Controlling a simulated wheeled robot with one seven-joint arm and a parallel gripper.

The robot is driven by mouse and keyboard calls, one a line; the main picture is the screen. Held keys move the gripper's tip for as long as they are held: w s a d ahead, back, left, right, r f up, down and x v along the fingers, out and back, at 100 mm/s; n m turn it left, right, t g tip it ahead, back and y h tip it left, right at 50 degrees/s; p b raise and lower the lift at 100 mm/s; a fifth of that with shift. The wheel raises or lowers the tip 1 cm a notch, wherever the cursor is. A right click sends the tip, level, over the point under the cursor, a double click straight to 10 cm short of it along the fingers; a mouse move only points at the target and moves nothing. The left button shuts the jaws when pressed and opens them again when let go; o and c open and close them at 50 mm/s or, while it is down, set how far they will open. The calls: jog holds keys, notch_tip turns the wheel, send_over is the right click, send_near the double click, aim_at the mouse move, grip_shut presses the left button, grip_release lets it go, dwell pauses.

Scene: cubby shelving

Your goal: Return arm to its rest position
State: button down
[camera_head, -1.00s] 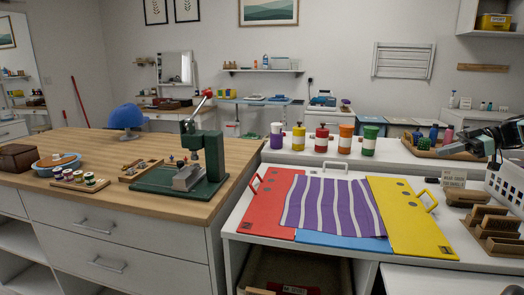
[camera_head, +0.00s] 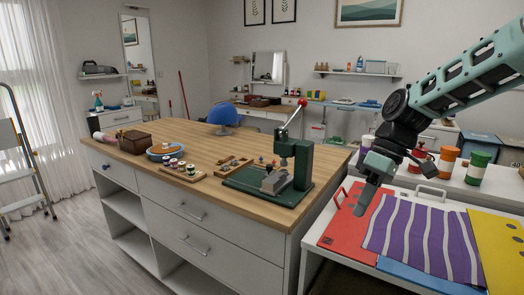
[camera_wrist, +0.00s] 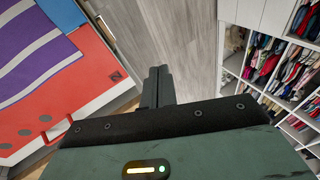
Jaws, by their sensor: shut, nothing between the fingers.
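My gripper (camera_head: 363,198) hangs at the end of my teal and black arm on the right of the head view. It points downward in front of the red panel (camera_head: 337,238) of the folding board. In the wrist view my gripper (camera_wrist: 158,72) shows two dark fingers side by side, closed together with nothing between them. The red panel also shows in the wrist view (camera_wrist: 60,115), left of the fingers, with part of the purple striped cloth (camera_wrist: 45,40).
The purple striped cloth (camera_head: 425,240) lies on the board beside a yellow panel (camera_head: 500,245). A green press (camera_head: 275,180) stands on the wooden counter (camera_head: 215,140) to the left. Several colored jars stand behind the board. The wrist view shows open floor (camera_wrist: 165,35) and shelves of clothes.

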jog(key=s+a+t+h+p, duration=0.1)
jog(key=s+a, duration=0.3)
jog(key=s, duration=0.8)
jog(key=s+a+f+m+t+h+p, duration=0.1)
jog(key=s+a+h+p, duration=0.1)
jog(key=s, duration=1.1)
jog(key=shift+s+a+f+m+h, duration=0.25)
jog(key=shift+a+h, duration=0.35)
jog(key=shift+a, duration=0.45)
jog(key=shift+r, duration=0.1)
